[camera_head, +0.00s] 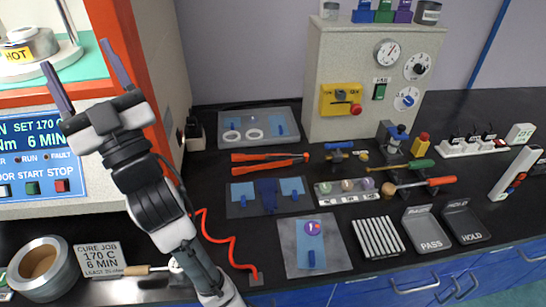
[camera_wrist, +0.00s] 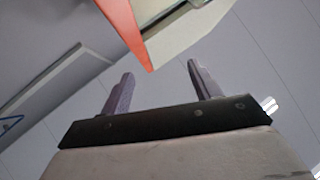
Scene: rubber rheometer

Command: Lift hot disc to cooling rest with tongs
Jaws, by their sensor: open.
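My gripper (camera_head: 80,60) is raised at the upper left, open and empty, in front of the orange-framed rheometer. It also shows in the wrist view (camera_wrist: 160,72), with nothing between its fingers. A round metal die labelled HOT (camera_head: 28,44) sits inside the rheometer, left of my fingers; I cannot make out a hot disc there. Orange tongs (camera_head: 258,157) lie on the black bench, apart from my gripper. A pale ribbed rack (camera_head: 378,238), apparently the cooling rest, lies empty at the front right. A small purple disc (camera_head: 313,228) lies on a grey mat (camera_head: 337,249).
PASS (camera_head: 430,243) and HOLD (camera_head: 466,235) trays stand right of the rack. A beige control box (camera_head: 355,115) stands at the back. A red coiled cord (camera_head: 232,248), a metal ring (camera_head: 40,286) and a job sign (camera_head: 97,259) are at the front left.

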